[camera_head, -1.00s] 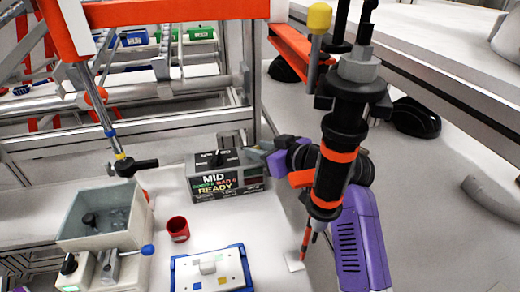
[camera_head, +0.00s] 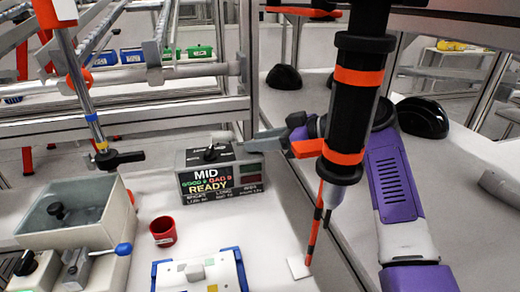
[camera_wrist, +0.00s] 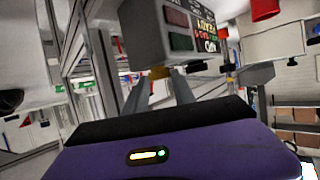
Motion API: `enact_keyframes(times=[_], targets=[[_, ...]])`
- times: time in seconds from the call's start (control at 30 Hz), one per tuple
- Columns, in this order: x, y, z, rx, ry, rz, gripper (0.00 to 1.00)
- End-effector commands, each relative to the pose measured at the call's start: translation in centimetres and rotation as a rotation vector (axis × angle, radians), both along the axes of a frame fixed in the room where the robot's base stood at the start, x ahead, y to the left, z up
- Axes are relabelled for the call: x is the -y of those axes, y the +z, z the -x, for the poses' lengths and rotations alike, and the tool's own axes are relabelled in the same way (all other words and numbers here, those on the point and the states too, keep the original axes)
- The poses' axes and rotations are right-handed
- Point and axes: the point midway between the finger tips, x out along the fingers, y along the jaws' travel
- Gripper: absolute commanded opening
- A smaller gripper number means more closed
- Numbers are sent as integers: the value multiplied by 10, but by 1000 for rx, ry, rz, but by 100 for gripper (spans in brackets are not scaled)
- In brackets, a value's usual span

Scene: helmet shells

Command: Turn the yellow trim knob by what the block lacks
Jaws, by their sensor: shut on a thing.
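A grey tester box (camera_head: 215,178) stands on the bench in the head view, its screen reading MID, a line with GOOD and BAD counts, and READY. The yellow trim knob (camera_wrist: 160,72) shows in the wrist view at the side of the box (camera_wrist: 178,28). My gripper (camera_head: 252,142) reaches to the box's right side, and its fingers are closed around the knob. In the head view the knob is hidden by the fingers. A small pale block (camera_head: 195,272) sits on a white plate with blue corners.
A grey open bin (camera_head: 70,215) with clamps is at the left. A red-and-black rod (camera_head: 315,222) hangs above a small white square (camera_head: 298,268). Dark helmet shells (camera_head: 420,117) lie on the right bench.

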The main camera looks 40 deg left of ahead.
Motion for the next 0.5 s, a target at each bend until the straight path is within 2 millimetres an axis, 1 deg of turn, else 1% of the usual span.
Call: enact_keyframes(times=[0.03, 0.27, 0.3, 0.37, 0.4, 0.5], targets=[[1, -2, -1, -1, 1, 3, 0], [1, -2, 0, -2, 2, 3, 0], [1, -2, 0, -2, 2, 3, 33], [1, -2, 0, -3, 2, 2, 45], [1, -1, 0, -2, 2, 2, 52], [1, -1, 0, -2, 2, 2, 53]])
